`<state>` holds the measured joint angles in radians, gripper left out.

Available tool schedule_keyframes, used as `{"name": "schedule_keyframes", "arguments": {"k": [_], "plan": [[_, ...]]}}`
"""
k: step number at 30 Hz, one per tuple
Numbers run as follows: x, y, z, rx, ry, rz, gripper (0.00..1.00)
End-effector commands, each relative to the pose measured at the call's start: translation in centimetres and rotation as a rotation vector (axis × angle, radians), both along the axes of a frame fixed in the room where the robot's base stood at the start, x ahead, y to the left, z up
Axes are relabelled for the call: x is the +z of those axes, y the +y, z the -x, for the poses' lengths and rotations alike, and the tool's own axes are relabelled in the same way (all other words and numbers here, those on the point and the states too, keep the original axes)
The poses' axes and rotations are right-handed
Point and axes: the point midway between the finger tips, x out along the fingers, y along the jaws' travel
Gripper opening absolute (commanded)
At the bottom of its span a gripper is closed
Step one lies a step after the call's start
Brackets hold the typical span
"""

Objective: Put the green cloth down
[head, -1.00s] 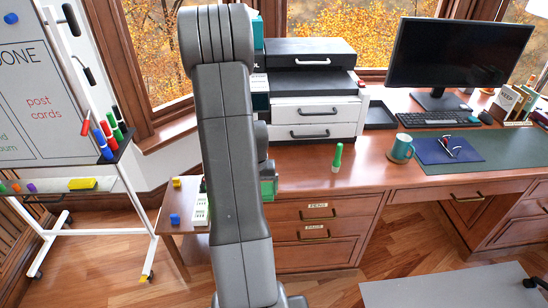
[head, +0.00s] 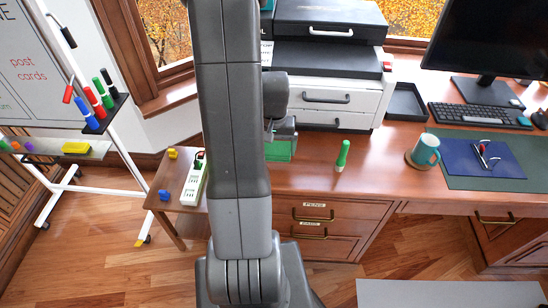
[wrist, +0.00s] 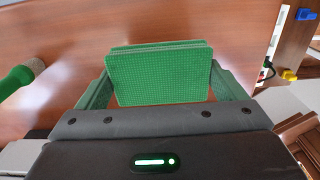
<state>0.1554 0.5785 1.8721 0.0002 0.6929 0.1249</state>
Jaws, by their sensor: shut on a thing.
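The green cloth (wrist: 160,78) looks like a folded, finely gridded pad in the wrist view. It sits between the two green fingers of my gripper (wrist: 163,88), which is shut on it. The wooden desk top fills the picture behind it. In the head view the cloth (head: 279,151) shows just right of my arm, in front of the drawer unit, over the left part of the desk (head: 310,175). My arm hides part of it. I cannot tell whether the cloth touches the desk.
A green marker (head: 342,156) stands upright on the desk to the right; it also shows in the wrist view (wrist: 20,78). The drawer unit (head: 325,100) stands behind. A mug (head: 423,152) and blue mat (head: 485,158) lie farther right. A power strip (head: 195,183) lies on the low side table.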

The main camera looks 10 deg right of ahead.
Motion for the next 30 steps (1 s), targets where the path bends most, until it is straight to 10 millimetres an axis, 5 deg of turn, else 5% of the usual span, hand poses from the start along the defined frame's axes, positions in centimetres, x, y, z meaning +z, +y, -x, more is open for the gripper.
{"name": "schedule_keyframes", "arguments": {"k": [15, 28, 29, 30], "plan": [[-5.2, 0.0, 0.0, 0.001, 0.0, 0.0, 0.65], [-5.9, 0.0, -0.1, 0.0, -0.002, 0.001, 0.65], [-5.7, 0.0, -0.1, 0.0, -0.002, 0.001, 0.96], [-5.6, 0.0, -0.1, 0.0, -0.002, 0.001, 1.0]]}}
